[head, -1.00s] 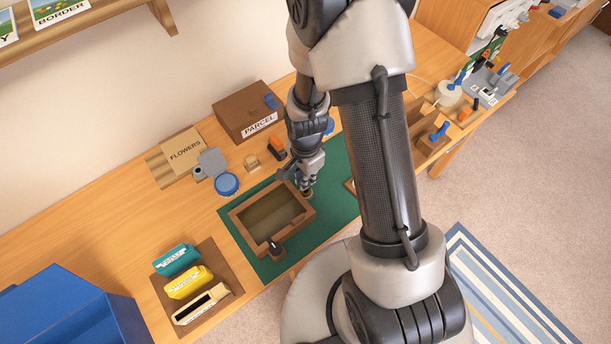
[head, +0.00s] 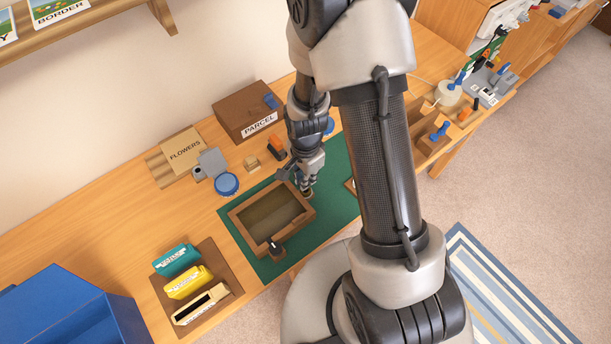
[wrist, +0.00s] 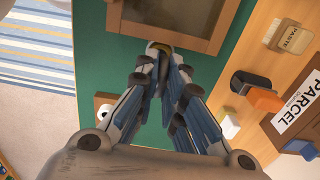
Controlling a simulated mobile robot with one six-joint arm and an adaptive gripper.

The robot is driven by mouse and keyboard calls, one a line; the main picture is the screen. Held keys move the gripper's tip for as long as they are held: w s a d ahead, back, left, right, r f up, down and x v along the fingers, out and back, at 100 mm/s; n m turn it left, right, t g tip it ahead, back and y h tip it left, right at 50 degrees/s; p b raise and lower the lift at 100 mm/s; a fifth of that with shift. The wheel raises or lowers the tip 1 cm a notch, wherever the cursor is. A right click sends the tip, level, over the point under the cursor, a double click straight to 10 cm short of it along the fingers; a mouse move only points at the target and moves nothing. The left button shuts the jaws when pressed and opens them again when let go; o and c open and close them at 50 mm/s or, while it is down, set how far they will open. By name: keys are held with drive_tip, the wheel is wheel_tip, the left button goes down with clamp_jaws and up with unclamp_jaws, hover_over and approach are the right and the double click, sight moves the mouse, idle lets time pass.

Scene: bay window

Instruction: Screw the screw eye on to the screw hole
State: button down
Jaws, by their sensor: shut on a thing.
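My gripper (head: 306,190) is over the corner of a wooden frame (head: 240,224) that lies on a green mat (head: 341,164). In the wrist view the fingertips of my gripper (wrist: 163,62) are together at the frame's edge. They are closed on a small, brassy rounded piece, the screw eye (wrist: 160,47), of which only a little shows between the tips. The screw hole is hidden under the fingers. I cannot tell how deep the screw eye sits. A dark piece (head: 275,247) is on the frame's near corner.
A parcel box (head: 241,112) and an orange-and-black tool (head: 277,147) stand behind the mat. A blue round lid (head: 227,184) is to the left. Yellow and teal holders (head: 188,283) sit on a brown board, near a blue bin (head: 75,310).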

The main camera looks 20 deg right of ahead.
drive_tip(key=shift+f+b, duration=1.15)
drive_tip(key=shift+f, duration=0.25)
drive_tip(key=c, duration=1.6)
unclamp_jaws()
wheel_tip(320, 180, up, 12)
drive_tip(key=shift+r, duration=0.1)
drive_tip(key=s+r+n+t, duration=0.2)
drive_tip(key=s+r+n, duration=0.5)
drive_tip(key=r, duration=0.3)
drive_tip(key=s+r+n+t, duration=0.2)
drive_tip(key=s+r+n, duration=0.5)
drive_tip(key=r, duration=0.3)
drive_tip(key=shift+s+r+t, duration=0.3)
drive_tip(key=shift+s+r, duration=0.1)
drive_tip(key=shift+s, duration=0.15)
